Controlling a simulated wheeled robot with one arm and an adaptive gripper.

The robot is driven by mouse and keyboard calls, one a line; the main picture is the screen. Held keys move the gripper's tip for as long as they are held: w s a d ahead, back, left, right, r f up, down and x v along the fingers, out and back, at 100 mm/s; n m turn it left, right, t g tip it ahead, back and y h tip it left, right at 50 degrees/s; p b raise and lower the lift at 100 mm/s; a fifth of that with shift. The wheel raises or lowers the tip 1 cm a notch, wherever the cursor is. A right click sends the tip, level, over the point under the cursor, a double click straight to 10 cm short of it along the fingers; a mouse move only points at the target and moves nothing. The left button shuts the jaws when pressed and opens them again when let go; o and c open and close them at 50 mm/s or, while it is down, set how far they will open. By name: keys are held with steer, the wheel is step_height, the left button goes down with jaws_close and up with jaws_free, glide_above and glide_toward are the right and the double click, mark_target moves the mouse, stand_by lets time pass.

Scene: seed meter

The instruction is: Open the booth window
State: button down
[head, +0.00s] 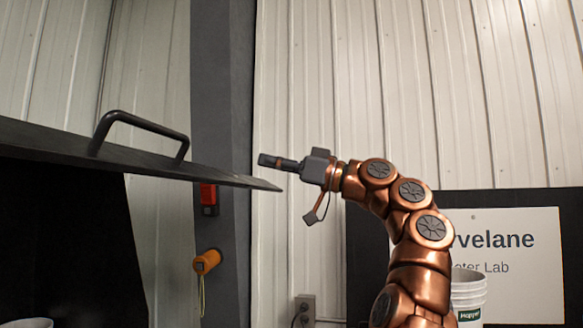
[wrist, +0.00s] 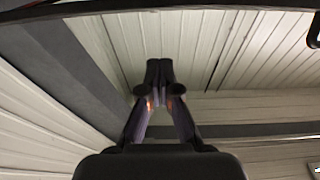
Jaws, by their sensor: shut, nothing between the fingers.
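The booth window appears to be the dark panel (head: 222,177) at the left of the head view, seen nearly edge-on and sloping down to its right end. A black bar handle (head: 145,122) stands on its upper side. My gripper (head: 262,160) is shut and empty, pointing left just above the panel's right end and to the right of the handle. I cannot tell whether it touches the panel. In the wrist view my gripper (wrist: 159,66) has its fingertips together, and a dark edge (wrist: 150,6) crosses the top.
A grey post (head: 222,80) stands behind the panel, with a red box (head: 208,195) and an orange device (head: 206,262) on it. A white bucket (head: 468,292) and a lettered sign (head: 535,270) are at the right. The space above the panel looks clear.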

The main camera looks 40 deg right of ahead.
steer(key=shift+w+a+f+b, duration=0.45)
steer(key=shift+w+f+b, duration=0.2)
steer(key=shift+f+b, duration=0.2)
steer(key=shift+w+a+f+b, duration=0.45)
steer(key=shift+w+f+b, duration=0.15)
steer(key=shift+f+b, duration=0.2)
steer(key=shift+f, duration=0.1)
